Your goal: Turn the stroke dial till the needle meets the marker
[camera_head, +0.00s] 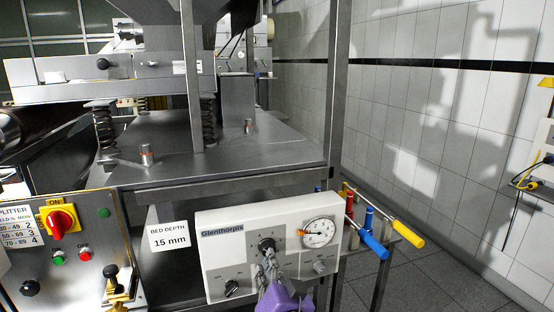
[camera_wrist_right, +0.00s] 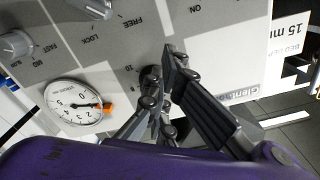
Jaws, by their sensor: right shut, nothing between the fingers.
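A white control panel (camera_head: 222,270) labelled Glenthorpix carries a black central dial (camera_head: 266,244), which also shows in the right wrist view (camera_wrist_right: 149,74). The round gauge (camera_head: 320,231) is right of it. In the right wrist view the gauge (camera_wrist_right: 76,103) has a needle pointing at or very near an orange marker (camera_wrist_right: 108,106); whether they line up exactly is hard to tell. My right gripper (camera_head: 266,261) is at the central dial, its fingers shut with nothing between them. They partly cover the dial; contact is unclear. My left gripper is out of view.
A black knob (camera_head: 232,287) sits lower left on the panel and a grey knob (camera_head: 320,267) below the gauge. Yellow and blue handles (camera_head: 407,234) stick out at right. A grey cabinet (camera_head: 88,222) with a red switch (camera_head: 61,222) stands left. The floor at right is clear.

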